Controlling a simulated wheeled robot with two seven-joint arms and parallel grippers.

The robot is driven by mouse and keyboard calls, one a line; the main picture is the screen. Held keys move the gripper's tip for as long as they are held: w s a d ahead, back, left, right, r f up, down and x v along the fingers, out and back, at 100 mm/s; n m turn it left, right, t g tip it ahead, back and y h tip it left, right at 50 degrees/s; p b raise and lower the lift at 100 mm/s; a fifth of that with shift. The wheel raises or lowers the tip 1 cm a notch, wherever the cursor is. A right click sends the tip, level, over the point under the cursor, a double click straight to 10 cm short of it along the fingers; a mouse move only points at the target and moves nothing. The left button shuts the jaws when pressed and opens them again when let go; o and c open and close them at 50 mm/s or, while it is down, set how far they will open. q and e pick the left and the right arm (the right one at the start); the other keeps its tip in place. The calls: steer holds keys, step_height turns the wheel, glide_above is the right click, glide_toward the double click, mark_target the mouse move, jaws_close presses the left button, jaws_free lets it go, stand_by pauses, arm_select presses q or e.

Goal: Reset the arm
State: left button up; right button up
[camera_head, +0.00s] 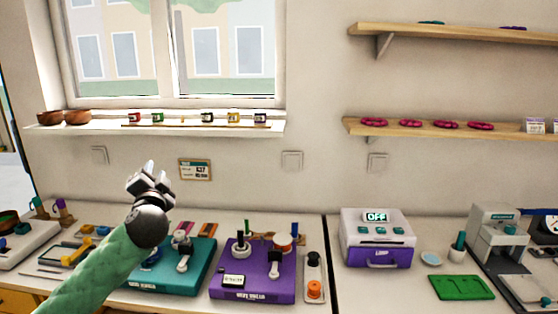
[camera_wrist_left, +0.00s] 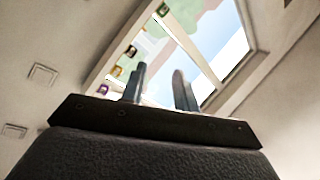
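My left gripper (camera_head: 151,173) is raised above the counter in the head view, on a green-sleeved arm coming in from the lower left. Its fingers point up toward the window. In the left wrist view the two fingers (camera_wrist_left: 160,88) stand apart with an empty gap between them, so the gripper is open and holds nothing. The window and sill jars show behind the fingers. My right gripper is in neither view.
Below the arm, a teal board (camera_head: 172,278) and a purple board (camera_head: 252,285) with pegs stand on the counter. A white box reading OFF (camera_head: 376,228) and a green tray (camera_head: 461,287) are to the right. The window sill (camera_head: 190,126) holds bowls and jars.

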arm_select(q)
steer(key=s+d+f+n+g+h, duration=0.15)
steer(key=s+d+f+g, duration=0.25)
steer(key=s+f, duration=0.55)
steer(key=s+d+f+n+g+h, duration=0.1)
steer(key=s+d+f+g+h, duration=0.3)
steer(key=f, duration=1)
steer(key=s+d+f+n+g+h, duration=0.1)
steer(key=s+d+f+g, duration=0.35)
steer(key=s+f, duration=0.6)
steer(key=s+d+f+n+g, duration=0.1)
steer(key=s+d+f+g, duration=0.1)
steer(key=s+f, duration=0.7)
steer(key=s+d+f+n+g+h, duration=0.1)
steer(key=s+d+f+g, duration=0.2)
steer(key=s+f, duration=0.7)
steer(key=s, duration=0.4)
steer(key=shift+d, duration=0.15)
